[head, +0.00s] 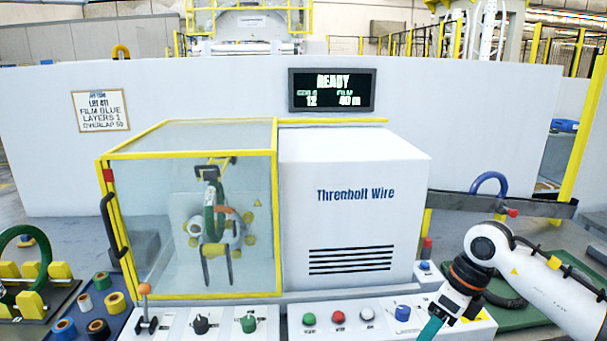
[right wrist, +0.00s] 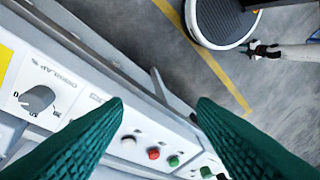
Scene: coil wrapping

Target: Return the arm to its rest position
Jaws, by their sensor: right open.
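My right gripper (head: 432,328) hangs over the right end of the white control panel (head: 283,327) in the head view, its green fingers cut off by the lower edge. In the right wrist view its two fingers (right wrist: 160,103) are spread apart with nothing between them, and panel buttons and a grey knob (right wrist: 38,99) lie below. My right arm (head: 540,285) comes in from the lower right. In the right wrist view, a small green-tipped gripper (right wrist: 258,50), apparently my left one, shows over the floor at upper right. Its jaws are too small to judge.
A clear, yellow-framed guard (head: 185,235) encloses a green coil (head: 213,215). The white Threnbolt Wire housing (head: 350,215) stands beside it. A green tray (head: 515,315) lies behind my right arm. A blue mat (head: 110,305) holds several film rolls. The display (head: 331,90) reads READY.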

